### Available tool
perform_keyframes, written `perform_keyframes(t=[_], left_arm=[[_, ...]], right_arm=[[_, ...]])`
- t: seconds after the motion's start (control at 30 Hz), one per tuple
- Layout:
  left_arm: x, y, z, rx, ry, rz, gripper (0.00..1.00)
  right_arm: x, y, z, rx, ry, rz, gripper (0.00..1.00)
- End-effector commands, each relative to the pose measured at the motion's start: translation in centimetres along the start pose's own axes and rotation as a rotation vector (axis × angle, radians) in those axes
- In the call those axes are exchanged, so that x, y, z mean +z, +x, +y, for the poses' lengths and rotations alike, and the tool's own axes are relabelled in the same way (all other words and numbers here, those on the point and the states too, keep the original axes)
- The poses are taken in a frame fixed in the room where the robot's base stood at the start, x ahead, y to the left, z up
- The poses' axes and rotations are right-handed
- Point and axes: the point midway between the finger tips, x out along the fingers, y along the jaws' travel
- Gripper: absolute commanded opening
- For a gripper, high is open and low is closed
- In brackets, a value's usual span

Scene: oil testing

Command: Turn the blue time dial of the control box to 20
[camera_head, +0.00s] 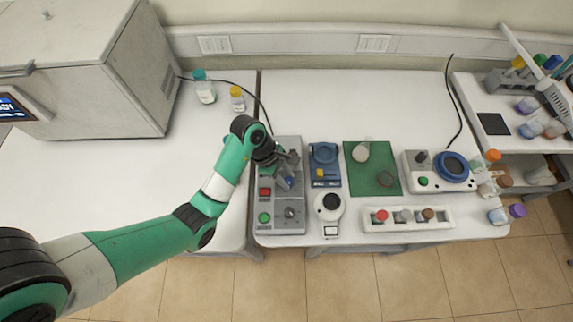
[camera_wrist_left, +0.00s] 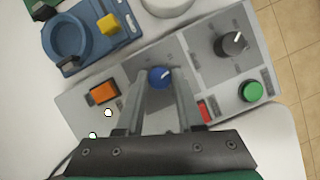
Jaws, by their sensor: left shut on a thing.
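The grey control box (camera_head: 292,228) stands near the front left edge of the middle table. My left gripper (camera_head: 288,181) reaches down over its middle part. In the left wrist view the blue time dial (camera_wrist_left: 160,74) sits between the tips of my left gripper (camera_wrist_left: 163,79), which is shut on it. The dial has a light pointer mark; the scale figures around it are too small to read. The box (camera_wrist_left: 75,103) also bears an orange switch (camera_wrist_left: 103,92), a red switch (camera_wrist_left: 206,110), a black knob (camera_wrist_left: 231,45) and a green button (camera_wrist_left: 251,91). My right gripper is not in view.
Close to the box's right stand a blue device (camera_head: 325,153) and a round white device (camera_head: 329,206). A green mat (camera_head: 385,161), a white rack (camera_head: 437,224) and a white instrument (camera_head: 438,183) are farther right. The table behind is mostly clear.

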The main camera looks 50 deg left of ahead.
Motion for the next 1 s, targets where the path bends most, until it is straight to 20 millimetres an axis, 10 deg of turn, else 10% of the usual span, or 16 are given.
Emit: perform_keyframes(t=[1.0], left_arm=[[0.06,0.07,0.3,-0.219,0.531,-0.021,0.0]], right_arm=[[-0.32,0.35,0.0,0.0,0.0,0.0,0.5]])
